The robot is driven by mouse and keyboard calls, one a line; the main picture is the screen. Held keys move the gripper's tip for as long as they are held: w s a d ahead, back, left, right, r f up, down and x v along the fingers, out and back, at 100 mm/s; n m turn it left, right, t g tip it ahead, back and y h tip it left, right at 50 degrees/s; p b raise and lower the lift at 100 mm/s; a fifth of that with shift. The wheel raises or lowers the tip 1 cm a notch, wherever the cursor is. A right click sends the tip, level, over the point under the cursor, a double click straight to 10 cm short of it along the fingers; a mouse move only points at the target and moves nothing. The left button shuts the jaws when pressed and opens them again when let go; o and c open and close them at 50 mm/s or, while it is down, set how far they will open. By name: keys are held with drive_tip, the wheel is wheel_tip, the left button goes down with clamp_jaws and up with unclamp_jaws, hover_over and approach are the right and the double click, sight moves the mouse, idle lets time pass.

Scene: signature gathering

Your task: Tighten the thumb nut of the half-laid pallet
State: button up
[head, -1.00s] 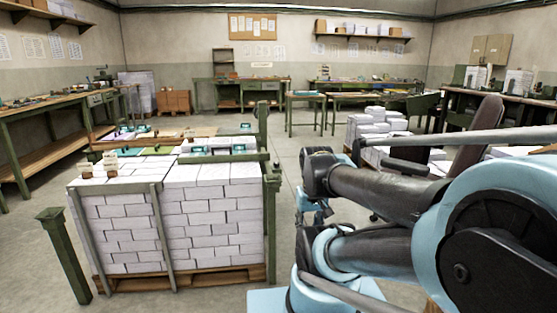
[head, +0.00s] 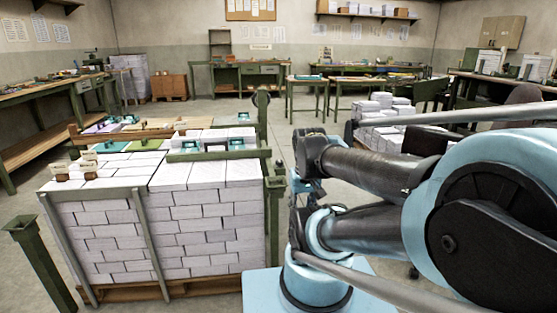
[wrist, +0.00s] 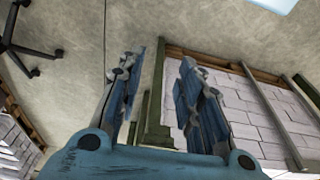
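A pallet stack of white paper bundles (head: 205,225) stands at front left inside a green frame, with wooden pallet boards under it. It also shows in the wrist view (wrist: 250,115). A green post (head: 275,225) is at its right corner. I cannot make out a thumb nut for certain; a small round part (head: 262,98) sits on a farther green post. My gripper (wrist: 158,85) is open and empty in the wrist view, its two blue fingers apart above the floor beside the frame. In the head view it is mostly hidden by my arm.
A looser pile of white bundles (head: 383,108) stands at right, partly behind my arm, near a dark chair (head: 525,95). A separate green post (head: 35,260) is at front left. Workbenches line the walls.

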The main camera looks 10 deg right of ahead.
drive_tip(key=o, duration=0.4)
drive_tip(key=shift+s+r, duration=0.15)
wheel_tip(320, 180, up, 15)
drive_tip(key=n+g, duration=0.2)
drive_tip(key=n, duration=1)
hover_over(280, 161)
wheel_tip(280, 161, down, 17)
drive_tip(key=shift+a+f, duration=0.1)
drive_tip(key=shift+a, duration=0.05)
drive_tip(key=c, duration=1.1)
